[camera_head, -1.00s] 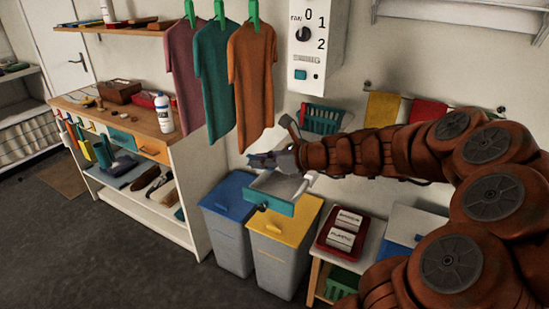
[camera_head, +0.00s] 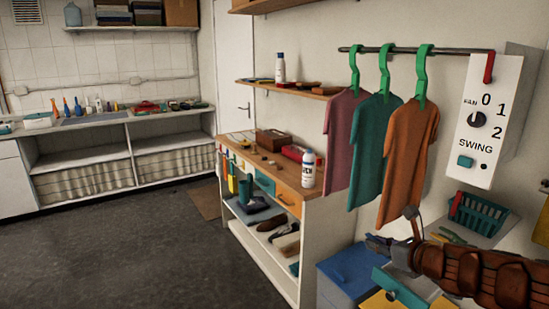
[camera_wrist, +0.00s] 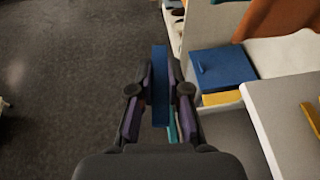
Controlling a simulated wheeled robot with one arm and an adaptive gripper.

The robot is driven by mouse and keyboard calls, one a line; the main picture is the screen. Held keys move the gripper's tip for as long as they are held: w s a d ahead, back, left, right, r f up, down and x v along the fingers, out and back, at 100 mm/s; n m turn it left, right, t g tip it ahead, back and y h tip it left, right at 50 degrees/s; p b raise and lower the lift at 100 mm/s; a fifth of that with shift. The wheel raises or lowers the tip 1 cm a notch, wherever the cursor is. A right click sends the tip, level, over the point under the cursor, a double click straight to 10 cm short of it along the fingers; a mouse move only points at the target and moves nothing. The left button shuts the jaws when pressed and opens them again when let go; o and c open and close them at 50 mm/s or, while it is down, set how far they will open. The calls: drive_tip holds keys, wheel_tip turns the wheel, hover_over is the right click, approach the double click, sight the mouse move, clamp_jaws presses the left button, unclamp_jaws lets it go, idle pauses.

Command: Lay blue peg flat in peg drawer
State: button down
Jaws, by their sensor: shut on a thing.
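A blue peg (camera_wrist: 160,85) shows in the wrist view as a long flat-sided bar, held upright in the picture between the two fingers of my gripper (camera_wrist: 158,92). In the head view my gripper (camera_head: 382,246) is at the lower right, above the floor-bin area, and the peg is too small there to make out. A teal-fronted open drawer (camera_head: 401,287) lies just below and right of my gripper; its inside is mostly hidden by my arm. A teal drawer front (camera_head: 264,182) and an orange one (camera_head: 288,200) sit in the wooden-topped shelf unit; I cannot tell which is the peg drawer.
A blue-lidded bin (camera_head: 347,268) and a yellow lid (camera_head: 378,301) stand below my gripper. Three shirts hang above it from a rail (camera_head: 400,50). A teal basket (camera_head: 478,216) is at the right. The dark floor (camera_head: 150,255) at left is open.

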drive_tip(key=shift+w+a+f+m+t+h, duration=0.1)
drive_tip(key=shift+w+a+f+m+h, duration=0.2)
drive_tip(key=shift+w, duration=0.35)
drive_tip(key=shift+w+a+f+m+t+h, duration=0.15)
drive_tip(key=shift+w+m+h, duration=0.25)
drive_tip(key=shift+w, duration=0.25)
drive_tip(key=shift+w+a+f+m+t+h, duration=0.1)
drive_tip(key=shift+w+a+f+m+h, duration=0.25)
drive_tip(key=shift+w, duration=0.3)
drive_tip(key=w+a+r+m+h+p, duration=0.1)
drive_tip(key=w+a+r+m+h, duration=0.1)
drive_tip(key=w+a+m+h, duration=0.2)
drive_tip(key=a+m+h, duration=0.2)
drive_tip(key=h, duration=0.1)
drive_tip(key=shift+w, duration=0.15)
drive_tip(key=shift+a, duration=0.1)
